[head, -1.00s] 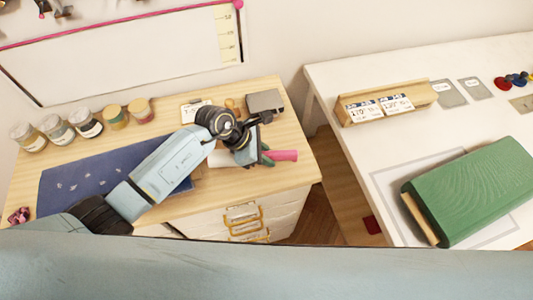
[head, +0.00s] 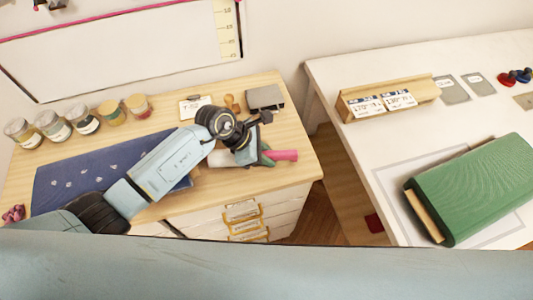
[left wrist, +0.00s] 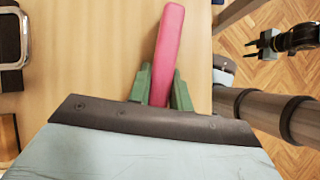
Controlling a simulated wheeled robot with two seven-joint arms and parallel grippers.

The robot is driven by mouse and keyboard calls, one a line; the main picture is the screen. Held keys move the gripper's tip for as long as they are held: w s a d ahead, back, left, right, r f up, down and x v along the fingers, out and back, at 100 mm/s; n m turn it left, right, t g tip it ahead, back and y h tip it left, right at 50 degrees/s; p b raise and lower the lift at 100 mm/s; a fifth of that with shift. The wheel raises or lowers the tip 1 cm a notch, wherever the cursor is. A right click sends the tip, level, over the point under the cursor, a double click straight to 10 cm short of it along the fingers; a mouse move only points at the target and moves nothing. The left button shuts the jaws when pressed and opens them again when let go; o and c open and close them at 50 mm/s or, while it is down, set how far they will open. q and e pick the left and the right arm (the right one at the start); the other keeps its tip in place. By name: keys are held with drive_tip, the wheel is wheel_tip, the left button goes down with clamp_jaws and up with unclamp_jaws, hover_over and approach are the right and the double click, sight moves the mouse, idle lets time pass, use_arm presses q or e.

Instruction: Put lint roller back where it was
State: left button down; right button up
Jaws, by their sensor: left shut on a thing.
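The lint roller's pink handle (head: 283,155) sticks out to the right of my left gripper (head: 262,158) over the light wood desk, near its front right corner. Its white roller part (head: 222,160) shows to the left, partly hidden by my arm. In the left wrist view the green fingers of my left gripper (left wrist: 160,88) are shut around the pink handle (left wrist: 166,45). It is low over the desk top; I cannot tell whether it touches. A small gripper, apparently my right one (left wrist: 265,46), shows over the floor in the left wrist view, too small to read.
On the desk are a blue cloth (head: 75,180), several jars (head: 85,122) along the back, a label card (head: 194,106) and a grey box (head: 265,98). A white table (head: 350,78) at right holds a green block (head: 480,190) and a wooden card stand (head: 395,98). A gap separates them.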

use_arm(q)
drive_tip(key=c, duration=1.2)
unclamp_jaws()
drive_tip(key=v, duration=1.3)
drive_tip(key=shift+r, duration=0.2)
